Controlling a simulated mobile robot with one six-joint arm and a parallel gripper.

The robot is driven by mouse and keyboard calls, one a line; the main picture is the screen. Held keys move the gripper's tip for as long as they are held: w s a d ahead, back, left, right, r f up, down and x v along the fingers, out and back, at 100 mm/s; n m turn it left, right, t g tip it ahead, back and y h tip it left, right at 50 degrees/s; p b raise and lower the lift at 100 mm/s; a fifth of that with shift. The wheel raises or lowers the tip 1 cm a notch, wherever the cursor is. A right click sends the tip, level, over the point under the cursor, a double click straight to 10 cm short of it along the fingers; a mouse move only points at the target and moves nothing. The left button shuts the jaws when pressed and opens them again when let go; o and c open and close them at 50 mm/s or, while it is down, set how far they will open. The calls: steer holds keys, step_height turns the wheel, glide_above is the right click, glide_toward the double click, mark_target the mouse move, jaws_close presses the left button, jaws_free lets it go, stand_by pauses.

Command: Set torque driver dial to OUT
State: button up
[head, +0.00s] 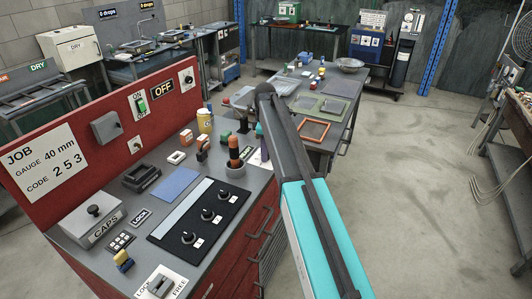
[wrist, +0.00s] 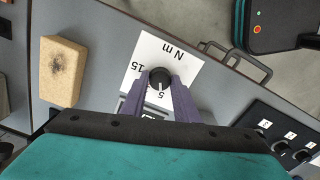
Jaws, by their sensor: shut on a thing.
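A black round dial knob (wrist: 159,77) sits on a white plate (wrist: 150,47) in the wrist view. The plate is printed "N m", with "15" to the left of the knob and "5" just below it. More print lower on the plate is mostly covered by my gripper, and I cannot read it. The purple fingers of my gripper (wrist: 160,84) are shut on the knob, one on each side. I cannot make out the knob's pointer.
A tan sponge block (wrist: 63,72) lies left of the plate. A drawer handle (wrist: 240,60) juts from the bench edge. A black panel with small knobs (wrist: 285,140) is at right.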

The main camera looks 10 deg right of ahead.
steer(key=n, duration=0.6)
steer(key=shift+s+a+f, duration=0.1)
steer(key=shift+s, duration=0.05)
steer(key=n, duration=0.6)
steer(key=shift+s+b, duration=0.1)
steer(key=shift+b, duration=0.25)
steer(key=shift+n, duration=0.3)
steer(key=o, duration=1.1)
steer(key=shift+c, duration=0.2)
steer(key=shift+r, duration=0.25)
steer(key=shift+w+r, duration=0.2)
steer(key=shift+r, duration=0.3)
step_height(320, 180, up, 12)
steer(key=b, duration=0.3)
steer(key=shift+r, duration=0.2)
